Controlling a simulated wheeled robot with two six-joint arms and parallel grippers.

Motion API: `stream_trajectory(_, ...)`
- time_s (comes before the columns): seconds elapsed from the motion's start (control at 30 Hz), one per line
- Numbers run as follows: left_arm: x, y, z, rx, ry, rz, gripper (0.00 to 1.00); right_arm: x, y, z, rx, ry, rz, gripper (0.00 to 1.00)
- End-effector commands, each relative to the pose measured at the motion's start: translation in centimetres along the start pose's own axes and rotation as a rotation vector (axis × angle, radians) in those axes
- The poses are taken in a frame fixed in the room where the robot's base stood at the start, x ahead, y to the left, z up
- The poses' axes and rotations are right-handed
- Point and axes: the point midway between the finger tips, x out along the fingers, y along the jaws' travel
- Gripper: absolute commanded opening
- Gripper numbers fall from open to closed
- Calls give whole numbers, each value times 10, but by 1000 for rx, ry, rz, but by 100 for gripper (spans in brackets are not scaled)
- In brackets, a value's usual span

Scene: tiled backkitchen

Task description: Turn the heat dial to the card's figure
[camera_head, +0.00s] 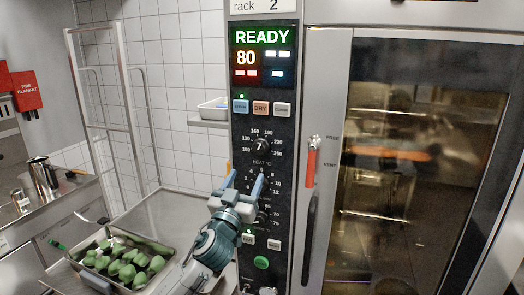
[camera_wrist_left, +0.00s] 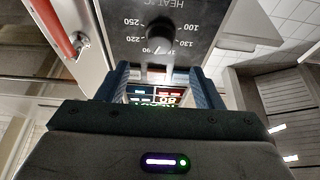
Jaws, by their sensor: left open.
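The heat dial (camera_head: 260,146) is a round black knob on the oven's dark control panel, above the label HEAT °C. It also shows in the left wrist view (camera_wrist_left: 160,28), upside down, with figures from 100 to 250 around it. Its mark seems to point toward the upper part of the scale; the exact figure is too small to tell. My left gripper (camera_head: 244,181) is open and empty, its blue fingers just below the dial and apart from it. A white card (camera_head: 262,6) is cut off at the top; only "rack 2" is readable. My right gripper is not in view.
The display (camera_head: 262,53) reads READY and 80. Coloured buttons (camera_head: 261,108) sit above the dial; lower dials are partly behind my gripper. A red-handled lever (camera_head: 312,160) and glass oven door (camera_head: 420,170) are at right. A tray of green vegetables (camera_head: 125,262) is at lower left.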

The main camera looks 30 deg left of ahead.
Motion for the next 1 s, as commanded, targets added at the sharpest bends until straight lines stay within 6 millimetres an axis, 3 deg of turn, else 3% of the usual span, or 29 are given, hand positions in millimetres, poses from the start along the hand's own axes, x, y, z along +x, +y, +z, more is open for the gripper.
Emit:
stream_trajectory(0.3,60,0,-4,-3,-4,-4,60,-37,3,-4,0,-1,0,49)
stream_trajectory(0.5,89,0,-1,-3,-5,-3,60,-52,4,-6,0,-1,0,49)
stream_trajectory(0.67,99,0,1,-1,-5,-2,60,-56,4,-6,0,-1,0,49)
stream_trajectory(0.97,100,0,3,0,-5,-1,60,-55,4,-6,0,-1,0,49)
stream_trajectory(1.0,100,0,3,-1,-5,-1,53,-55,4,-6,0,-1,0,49)
